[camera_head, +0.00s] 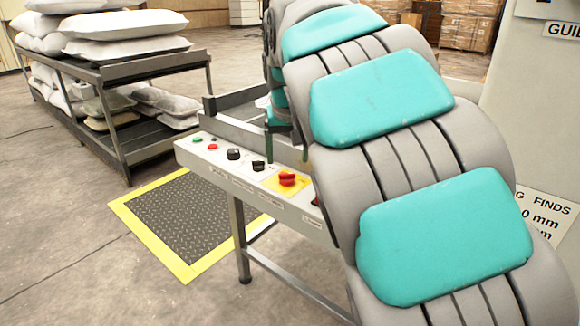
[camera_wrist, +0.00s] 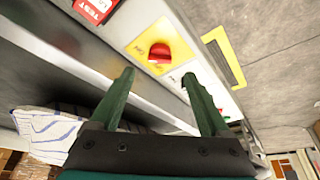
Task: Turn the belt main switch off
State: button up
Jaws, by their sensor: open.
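A red rotary knob on a yellow plate (camera_head: 287,179) sits on the sloped white control panel; it looks like the main switch, though I cannot read its label. In the wrist view the red knob (camera_wrist: 159,53) lies just beyond the fingertips, roughly in line with the gap between them. My gripper (camera_wrist: 158,76) is open and empty, and its two green fingers appear apart from the knob. In the head view the gripper is partly hidden behind my arm, above the panel's right part. The knob's exact turned position is hard to tell.
Two black knobs (camera_head: 233,154) and small green and red buttons (camera_head: 212,146) sit left on the panel. A red TEST label (camera_wrist: 95,8) shows in the wrist view. A yellow-edged floor mat (camera_head: 180,220) and a rack with pillows (camera_head: 150,66) stand left. Open floor lies in front.

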aim_at(287, 174)
jog(key=x, duration=0.6)
jog(key=shift+w+f, duration=0.1)
jog(key=shift+f, duration=0.1)
jog(key=shift+c, duration=0.3)
grip_shut()
